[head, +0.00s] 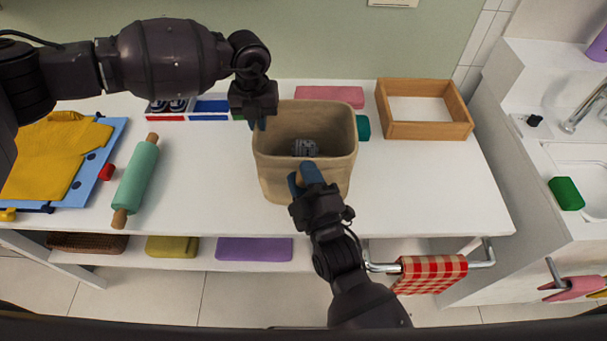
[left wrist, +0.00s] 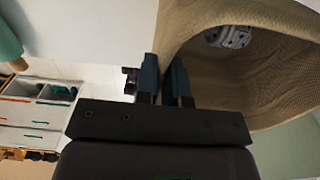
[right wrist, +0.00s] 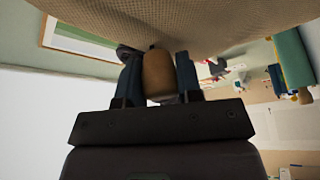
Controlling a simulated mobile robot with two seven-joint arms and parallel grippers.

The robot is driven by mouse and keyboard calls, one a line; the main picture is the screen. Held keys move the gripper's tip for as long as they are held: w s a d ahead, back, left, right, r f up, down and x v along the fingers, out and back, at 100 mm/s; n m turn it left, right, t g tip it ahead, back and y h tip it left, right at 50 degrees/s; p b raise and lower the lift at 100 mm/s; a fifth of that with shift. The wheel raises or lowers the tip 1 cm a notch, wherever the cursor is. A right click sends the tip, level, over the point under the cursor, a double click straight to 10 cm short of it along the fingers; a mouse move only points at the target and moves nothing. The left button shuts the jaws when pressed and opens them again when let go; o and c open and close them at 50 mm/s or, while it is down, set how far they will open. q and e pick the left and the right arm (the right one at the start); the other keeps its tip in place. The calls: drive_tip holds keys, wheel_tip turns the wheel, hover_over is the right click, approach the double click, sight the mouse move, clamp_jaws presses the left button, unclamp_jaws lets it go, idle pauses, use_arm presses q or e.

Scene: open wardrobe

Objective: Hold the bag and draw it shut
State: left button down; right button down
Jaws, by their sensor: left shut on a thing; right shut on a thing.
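The tan fabric bag (head: 275,172) stands upright on the white table with its mouth wide open. A grey patterned object (head: 305,147) lies inside; it also shows in the left wrist view (left wrist: 228,37). My left gripper (head: 258,124) is at the bag's left rim, shut on the rim, with its fingers next to the bag wall in the left wrist view (left wrist: 165,78). My right gripper (head: 302,180) is at the front of the bag. In the right wrist view its fingers are shut on a brown cylindrical toggle (right wrist: 158,73) beside the bag's wall.
A green rolling pin (head: 137,178) and a yellow shirt (head: 55,155) on a blue board lie at the left. A wooden tray (head: 428,132) stands at the back right. A checked towel (head: 430,272) hangs at the front.

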drive_tip(key=s, duration=0.4)
drive_tip(key=shift+s, duration=0.4)
drive_tip(key=c, duration=0.8)
unclamp_jaws()
drive_tip(key=v, duration=1.2)
drive_tip(key=shift+o, duration=0.4)
